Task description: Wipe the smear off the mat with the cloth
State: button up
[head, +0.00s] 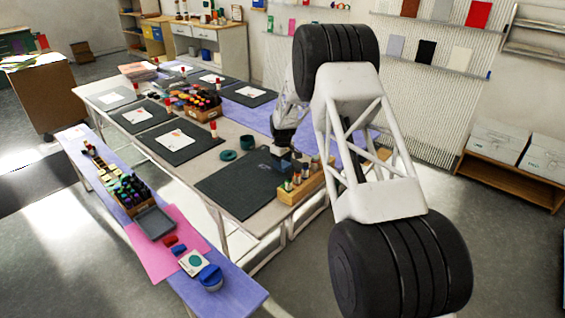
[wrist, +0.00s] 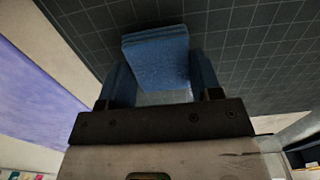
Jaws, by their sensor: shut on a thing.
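The dark gridded mat (head: 235,190) lies on the near end of the long table in the head view. It fills the upper part of the wrist view (wrist: 250,50). My gripper (head: 283,163) is low at the mat's far right edge. In the wrist view my gripper (wrist: 160,80) is shut on a blue folded cloth (wrist: 157,58), which sits between its two blue fingers. The cloth is over the mat; I cannot tell whether it touches it.
A wooden tray of small bottles (head: 306,184) stands close to my gripper at the mat's right edge. A green tape roll (head: 247,142) and a flat green disc (head: 228,155) lie just beyond the mat. More mats with paper sheets lie farther along the table.

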aim_at(265, 159)
jog(key=shift+f, duration=0.3)
dwell(0.5)
jog(key=shift+w+a, duration=0.1)
jog(key=shift+w+a, duration=0.85)
jog(key=shift+a, duration=0.05)
jog(key=shift+w+a+f, duration=0.1)
jog(key=shift+w+a, duration=0.85)
jog(key=shift+w+a, duration=0.9)
jog(key=shift+a, duration=0.05)
jog(key=shift+w+a, duration=0.1)
jog(key=shift+w+a, duration=0.85)
